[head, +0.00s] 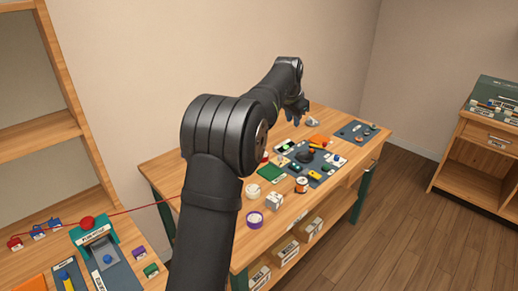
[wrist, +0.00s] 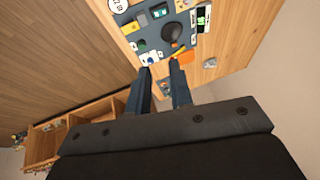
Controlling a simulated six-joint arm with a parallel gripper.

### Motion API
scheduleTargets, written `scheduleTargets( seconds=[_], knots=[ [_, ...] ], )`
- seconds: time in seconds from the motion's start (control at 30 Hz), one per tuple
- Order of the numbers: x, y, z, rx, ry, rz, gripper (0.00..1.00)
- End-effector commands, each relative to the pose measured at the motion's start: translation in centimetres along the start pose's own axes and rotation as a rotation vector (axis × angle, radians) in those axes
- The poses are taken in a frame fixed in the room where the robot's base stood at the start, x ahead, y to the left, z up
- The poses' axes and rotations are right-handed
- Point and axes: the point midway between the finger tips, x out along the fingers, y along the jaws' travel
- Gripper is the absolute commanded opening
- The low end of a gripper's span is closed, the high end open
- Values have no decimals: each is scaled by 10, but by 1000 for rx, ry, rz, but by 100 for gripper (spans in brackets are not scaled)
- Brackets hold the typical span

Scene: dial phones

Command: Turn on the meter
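My gripper (head: 297,118) hangs over the far part of the workbench in the head view. In the wrist view my gripper (wrist: 160,66) shows two dark fingers standing apart with nothing between them. A small device with a lit green display (wrist: 203,18), which looks like the meter, lies at the top of the wrist view, beyond and to the right of the fingertips. In the head view a small device with green on it (head: 285,147) may be the same one. Its switch is too small to make out.
A blue-grey mat (wrist: 143,32) carries a black round knob (wrist: 173,31) and several small parts. An orange piece (wrist: 183,53) lies near the fingertips. A second mat (head: 352,131) lies right.

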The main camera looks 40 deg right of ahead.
Motion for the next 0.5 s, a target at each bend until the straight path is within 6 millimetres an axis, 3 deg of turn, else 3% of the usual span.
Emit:
scheduleTargets(
  seconds=[0.03,0.1,0.3,0.5],
  knots=[
    [9,1,1,5,10,10,10],
    [26,3,1,18,43,31,0],
    [91,6,5,44,200,76,0],
    [144,-2,20,23,322,44,0]
  ],
)
